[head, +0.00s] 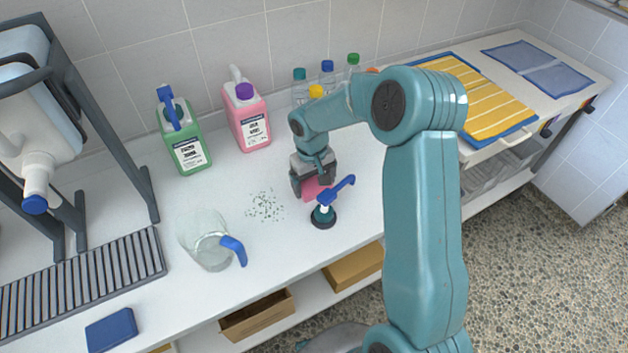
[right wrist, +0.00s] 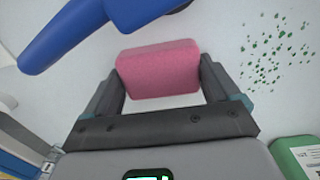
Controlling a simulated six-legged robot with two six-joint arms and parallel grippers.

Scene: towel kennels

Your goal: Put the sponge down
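A pink sponge (head: 312,188) sits between the fingers of my right gripper (head: 313,180), low over the white counter. In the right wrist view, the pink sponge (right wrist: 158,70) fills the space between the two dark fingers of my right gripper (right wrist: 160,85), which look pressed against its sides. Whether its underside touches the counter I cannot tell. A second, blue sponge (head: 111,330) lies at the counter's front left. My left gripper is out of view.
A blue-handled brush (head: 323,215) stands just beside the pink sponge. Green crumbs (head: 265,206) and a clear jug (head: 207,240) lie to the left. A green bottle (head: 184,135), a pink bottle (head: 248,118) and several small bottles stand behind. A yellow striped towel (head: 490,100) is at right.

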